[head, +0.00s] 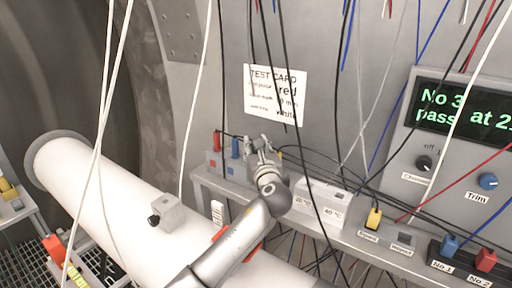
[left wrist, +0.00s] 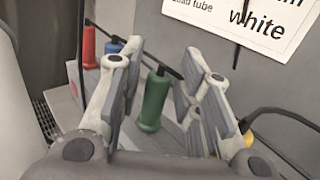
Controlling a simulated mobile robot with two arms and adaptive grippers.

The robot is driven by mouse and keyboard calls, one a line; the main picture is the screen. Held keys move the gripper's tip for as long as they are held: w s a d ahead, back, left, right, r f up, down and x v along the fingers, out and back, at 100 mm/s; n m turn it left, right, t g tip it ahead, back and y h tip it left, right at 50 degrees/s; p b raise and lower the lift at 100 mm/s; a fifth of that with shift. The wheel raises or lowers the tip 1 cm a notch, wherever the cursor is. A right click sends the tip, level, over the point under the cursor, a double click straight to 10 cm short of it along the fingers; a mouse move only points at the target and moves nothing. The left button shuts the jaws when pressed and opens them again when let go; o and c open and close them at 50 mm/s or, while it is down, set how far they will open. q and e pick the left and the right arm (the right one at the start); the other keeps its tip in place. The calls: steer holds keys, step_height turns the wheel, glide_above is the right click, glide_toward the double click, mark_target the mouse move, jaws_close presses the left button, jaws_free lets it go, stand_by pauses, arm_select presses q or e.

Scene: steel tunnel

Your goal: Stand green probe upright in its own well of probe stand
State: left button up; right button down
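The green probe (left wrist: 155,100) shows in the left wrist view between the two fingers of my left gripper (left wrist: 162,88), with a gap on each side. It is close to upright and slightly tilted. I cannot tell whether its lower end sits in a well. In the head view my left gripper (head: 262,145) hides it. The grey probe stand (head: 213,173) is on the shelf, with a red probe (head: 217,141) and a blue probe (head: 235,147) upright at its left. They also show behind the left finger in the wrist view. My right gripper is not in view.
A yellow probe (left wrist: 248,139) is beside the right finger. A white labelled block (head: 322,203) and a yellow plug (head: 373,218) are right along the shelf. Several cables hang in front. A large white pipe (head: 110,205) lies left; a test card (head: 275,93) is on the wall.

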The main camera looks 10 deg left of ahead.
arm_select(q)
steer(key=shift+o, duration=0.4)
step_height(320, 180, up, 10)
stand_by(0.4)
steer(key=shift+f, duration=0.1)
